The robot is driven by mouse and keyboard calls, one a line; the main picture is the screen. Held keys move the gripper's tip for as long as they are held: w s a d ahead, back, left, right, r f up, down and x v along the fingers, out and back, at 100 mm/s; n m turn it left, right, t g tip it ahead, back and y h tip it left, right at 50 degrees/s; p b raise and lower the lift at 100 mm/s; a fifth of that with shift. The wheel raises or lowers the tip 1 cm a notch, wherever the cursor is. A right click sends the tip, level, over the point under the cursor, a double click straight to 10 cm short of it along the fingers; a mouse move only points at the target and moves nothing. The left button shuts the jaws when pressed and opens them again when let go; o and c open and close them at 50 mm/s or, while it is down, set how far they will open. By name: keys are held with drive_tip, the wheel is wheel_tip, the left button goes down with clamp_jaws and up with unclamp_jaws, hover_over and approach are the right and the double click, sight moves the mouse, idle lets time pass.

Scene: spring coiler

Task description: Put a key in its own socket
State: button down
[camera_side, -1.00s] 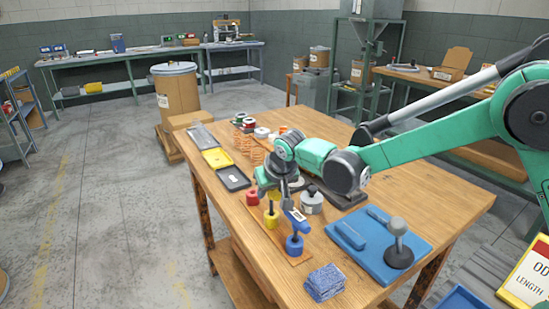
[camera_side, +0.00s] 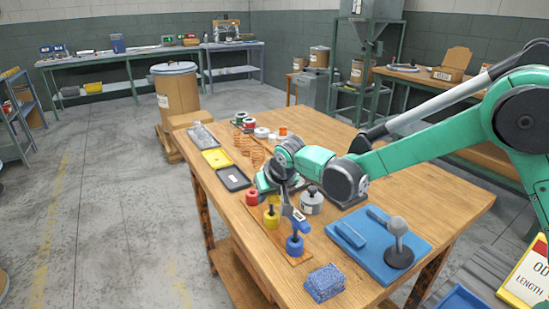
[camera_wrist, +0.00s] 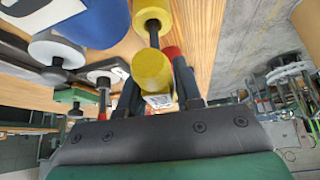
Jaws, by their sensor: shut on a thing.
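The yellow key (camera_wrist: 153,72) has a yellow head and a dark shaft. In the wrist view its head is between the fingers of my gripper (camera_wrist: 158,85), which is shut on it. The shaft runs to another yellow part (camera_wrist: 152,14); I cannot tell how far it is seated. In the side view my gripper (camera_side: 283,196) is over the key row, beside the yellow piece (camera_side: 271,217). A red piece (camera_side: 252,197) stands behind it and a blue one (camera_side: 294,246) in front. A blue part with a white label (camera_wrist: 95,20) is close by.
A grey weight-like piece (camera_side: 312,203) stands right of the row. Black and yellow trays and copper springs (camera_side: 257,157) lie behind. The right of the table (camera_side: 440,205) is clear.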

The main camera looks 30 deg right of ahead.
idle(0.3)
drive_tip(key=shift+c, duration=1)
unclamp_jaws()
drive_tip(key=shift+r, duration=5.6)
